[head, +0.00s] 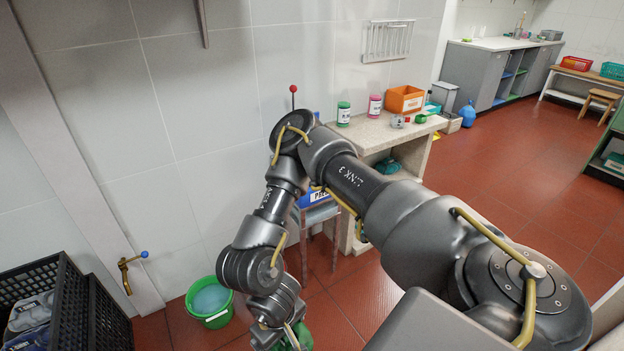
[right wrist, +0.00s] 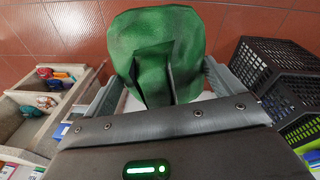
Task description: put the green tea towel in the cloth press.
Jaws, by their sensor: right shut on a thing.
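The green tea towel (right wrist: 158,28) shows in the right wrist view as a rumpled dark green cloth between my right gripper's fingers (right wrist: 155,80). In the head view a little of the green towel (head: 303,338) shows at the bottom edge, beside my right gripper (head: 283,337), which is shut on it. The towel is held low, right of the green bucket. A blue sign starting "PRE" (head: 318,194) on a grey stand, partly behind my right arm, seems to belong to the cloth press; its opening is hidden. My left gripper is in neither view.
Black crates (head: 98,318) are at lower left. Red floor is free at right.

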